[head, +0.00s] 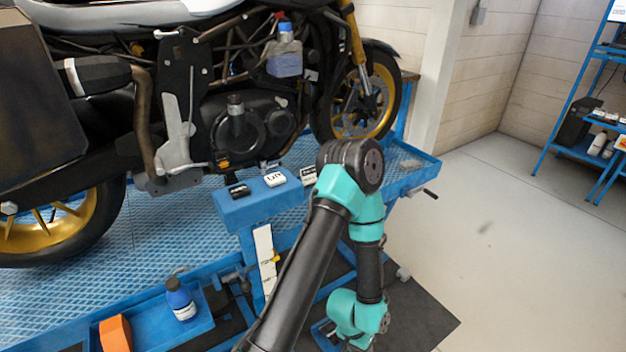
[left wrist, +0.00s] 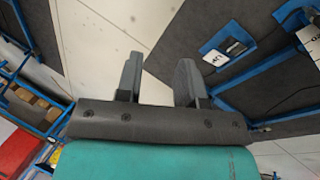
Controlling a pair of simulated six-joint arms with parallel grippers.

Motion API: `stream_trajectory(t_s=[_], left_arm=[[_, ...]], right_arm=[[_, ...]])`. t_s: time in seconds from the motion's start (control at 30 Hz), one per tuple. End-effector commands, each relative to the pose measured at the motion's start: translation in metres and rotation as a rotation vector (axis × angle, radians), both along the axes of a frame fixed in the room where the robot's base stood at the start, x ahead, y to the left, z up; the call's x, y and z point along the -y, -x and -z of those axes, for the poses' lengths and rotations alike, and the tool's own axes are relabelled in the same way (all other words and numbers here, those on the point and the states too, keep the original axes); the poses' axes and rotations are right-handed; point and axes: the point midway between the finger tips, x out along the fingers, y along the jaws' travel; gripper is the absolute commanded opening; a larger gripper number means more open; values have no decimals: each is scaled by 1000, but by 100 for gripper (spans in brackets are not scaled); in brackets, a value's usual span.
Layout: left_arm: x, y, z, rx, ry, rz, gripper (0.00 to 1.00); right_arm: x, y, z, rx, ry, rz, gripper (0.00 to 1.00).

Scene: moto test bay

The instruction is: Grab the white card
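On the small blue shelf (head: 240,209) in the head view lies a small white block-like card (head: 274,179) with dark marks. A tall white strip (head: 264,250) stands on the post below it. In the left wrist view, a white card-like piece with dark marks (left wrist: 213,56) lies on a blue-edged dark surface. I cannot tell whether it is one of those in the head view. My left gripper (left wrist: 157,80) is open, with nothing between its fingers, apart from that piece. In the head view one arm reaches over beside the shelf; its fingers do not show. My right gripper is not seen.
A black piece (head: 238,190) and a dark-and-white one (head: 309,174) flank the white card on the shelf. A motorcycle (head: 240,125) stands behind. A blue bottle (head: 180,298) and an orange block (head: 115,333) sit lower left. Open floor (head: 490,230) lies to the right.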

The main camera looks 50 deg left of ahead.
Motion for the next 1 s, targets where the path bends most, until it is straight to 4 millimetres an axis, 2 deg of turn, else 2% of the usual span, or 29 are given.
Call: stream_trajectory(t_s=[0.17,0.27,0.4,0.47,0.6,0.67,0.8,0.9,0.97,1.0], left_arm=[[-20,-62,-10,36,-10,46,35],[-40,-109,-26,59,-16,89,35],[-75,-174,-65,89,-29,156,35],[-93,-198,-87,102,-35,185,35],[-135,-246,-148,131,-48,252,35],[-155,-262,-178,143,-54,280,35],[-200,-287,-255,168,-68,344,35],[-230,-292,-309,181,-77,382,35],[-254,-287,-335,170,-83,390,35],[-272,-281,-352,155,-88,388,35]], right_arm=[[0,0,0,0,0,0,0],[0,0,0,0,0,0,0],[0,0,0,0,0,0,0],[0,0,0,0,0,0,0],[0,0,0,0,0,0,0],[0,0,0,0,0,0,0],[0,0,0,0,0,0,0],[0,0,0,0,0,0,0],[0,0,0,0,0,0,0],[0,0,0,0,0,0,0]])
